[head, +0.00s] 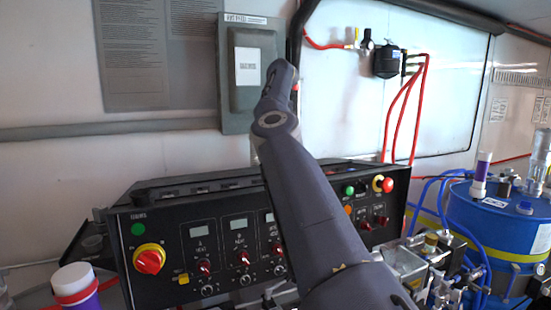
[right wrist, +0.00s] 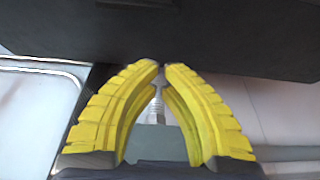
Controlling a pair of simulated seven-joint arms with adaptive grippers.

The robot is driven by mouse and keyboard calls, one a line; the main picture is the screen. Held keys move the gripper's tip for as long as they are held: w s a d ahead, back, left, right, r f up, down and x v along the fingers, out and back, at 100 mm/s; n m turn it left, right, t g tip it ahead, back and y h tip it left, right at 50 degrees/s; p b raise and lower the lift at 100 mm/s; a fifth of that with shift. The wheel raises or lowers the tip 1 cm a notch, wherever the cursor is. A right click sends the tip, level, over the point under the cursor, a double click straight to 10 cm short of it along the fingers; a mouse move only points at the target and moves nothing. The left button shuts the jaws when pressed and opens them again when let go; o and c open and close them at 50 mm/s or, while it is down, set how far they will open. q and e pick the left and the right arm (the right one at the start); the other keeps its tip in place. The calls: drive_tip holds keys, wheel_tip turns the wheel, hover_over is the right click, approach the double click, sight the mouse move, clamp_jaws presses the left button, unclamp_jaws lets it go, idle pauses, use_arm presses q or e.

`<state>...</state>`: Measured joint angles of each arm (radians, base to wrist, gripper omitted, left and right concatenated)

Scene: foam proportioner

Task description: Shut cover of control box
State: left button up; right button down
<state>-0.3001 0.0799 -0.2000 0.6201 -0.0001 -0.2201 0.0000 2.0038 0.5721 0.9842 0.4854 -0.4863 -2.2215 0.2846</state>
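A grey control box (head: 251,70) with a white label on its front hangs on the back wall. Its front looks flat in the head view, but I cannot tell whether the cover is fully shut. My right arm rises across the head view and ends near the box's right side; its gripper is hidden there. In the right wrist view my right gripper (right wrist: 160,66) has yellow fingers curving together, their tips almost meeting, with nothing between them. A dark slab (right wrist: 215,40), apparently part of the box, lies just beyond the tips; contact is unclear. My left gripper is not in view.
A black control console (head: 214,238) with knobs and displays stands below the box. A blue drum (head: 500,225) with hoses is at the right. Red hoses (head: 405,110) hang on the wall. A purple bottle with a red-and-white cap (head: 75,285) is at lower left.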

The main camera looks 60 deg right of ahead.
drive_tip(key=x, duration=0.8)
drive_tip(key=shift+s+a+r, duration=0.2)
drive_tip(key=shift+s+a, duration=0.3)
drive_tip(key=shift+s, duration=0.3)
drive_tip(key=shift+s+a+r, duration=0.15)
drive_tip(key=shift+s+a, duration=0.4)
drive_tip(key=shift+s, duration=0.25)
drive_tip(key=shift+a, duration=0.15)
